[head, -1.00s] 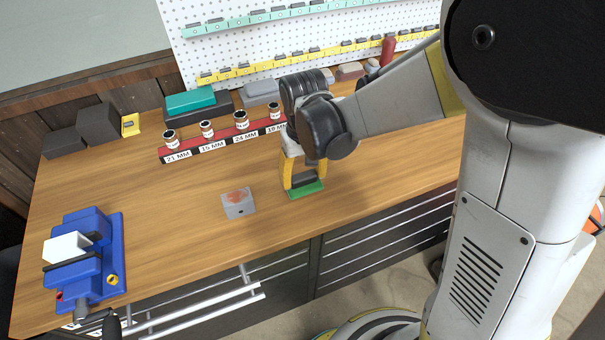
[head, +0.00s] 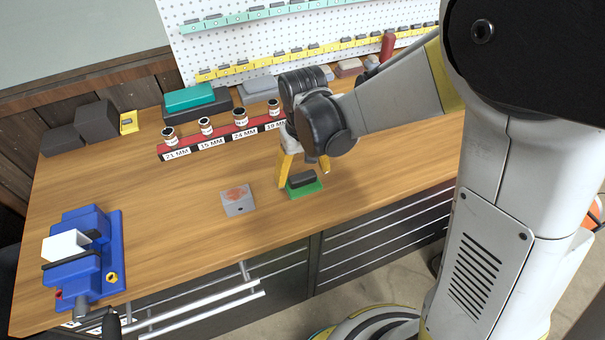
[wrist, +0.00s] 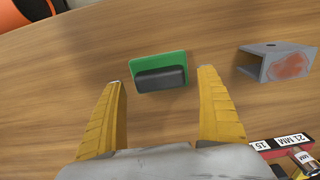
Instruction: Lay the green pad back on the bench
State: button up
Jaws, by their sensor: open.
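The green pad (head: 312,190) lies flat on the wooden bench (head: 150,215), near its front edge, with a dark grip block on top. It also shows in the wrist view (wrist: 158,63), between and just beyond the fingertips. My gripper (head: 306,178) is open, its yellow fingers spread on either side of the pad and apart from the block. In the wrist view my gripper (wrist: 160,85) holds nothing.
A grey metal block with a reddish patch (head: 238,200) sits just left of the pad. A red socket rail (head: 225,132) stands behind. A blue vise (head: 85,258) is at the bench's left end. An open drawer handle (head: 210,302) juts out in front.

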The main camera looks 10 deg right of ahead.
aim_at(303, 176)
notch_tip(303, 176, up, 11)
jog(key=p, duration=0.3)
jog(key=s+d+r+m+t, duration=0.3)
jog(key=s+d+r+t, duration=0.4)
jog(key=s+d, duration=0.4)
jog(key=shift+d+r, duration=0.2)
jog(key=shift+d, duration=1.05)
notch_tip(303, 176, down, 8)
jog(key=b, duration=0.8)
